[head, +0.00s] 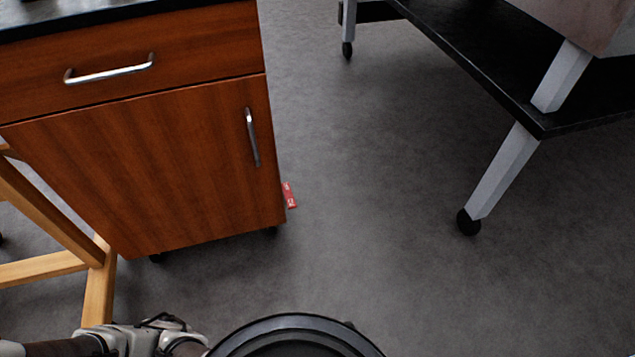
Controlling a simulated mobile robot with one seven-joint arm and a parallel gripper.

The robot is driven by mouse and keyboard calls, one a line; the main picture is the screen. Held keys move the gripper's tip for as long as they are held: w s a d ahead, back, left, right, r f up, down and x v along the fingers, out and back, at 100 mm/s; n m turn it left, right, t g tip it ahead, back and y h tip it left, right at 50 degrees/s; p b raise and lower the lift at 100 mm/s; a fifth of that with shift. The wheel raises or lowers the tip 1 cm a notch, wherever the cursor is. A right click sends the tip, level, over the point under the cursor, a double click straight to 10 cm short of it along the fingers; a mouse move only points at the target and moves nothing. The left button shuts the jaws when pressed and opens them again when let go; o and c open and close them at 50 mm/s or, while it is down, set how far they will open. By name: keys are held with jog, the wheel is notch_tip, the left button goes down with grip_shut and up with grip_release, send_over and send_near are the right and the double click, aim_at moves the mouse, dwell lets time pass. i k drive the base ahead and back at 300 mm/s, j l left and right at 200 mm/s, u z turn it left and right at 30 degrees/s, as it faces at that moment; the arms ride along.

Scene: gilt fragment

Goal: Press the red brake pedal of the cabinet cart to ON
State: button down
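The cabinet cart (150,170) stands at the left, a brown wooden body with a dark top, a drawer above and a door below. The red brake pedal (289,195) juts out low at the cart's right side, near the floor, with small light lettering too small to read. Whether the pedal is up or pressed, I cannot tell. Part of my arm shows at the bottom left, below and in front of the cart, well apart from the pedal. My gripper's fingers are not visible.
A wooden frame (97,290) with slanted legs stands close to the cart's left side. A dark-topped table with grey legs (503,168) and black casters stands at the right. The grey floor (370,180) between cart and table is clear. My round base shows at the bottom.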

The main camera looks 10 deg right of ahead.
aim_at(291, 204)
jog(key=i+l+z, duration=0.15)
jog(key=i+l, duration=0.2)
jog(key=l, duration=0.15)
jog(key=i+l+z, duration=0.2)
jog(key=i+l, duration=0.2)
jog(key=l, duration=0.1)
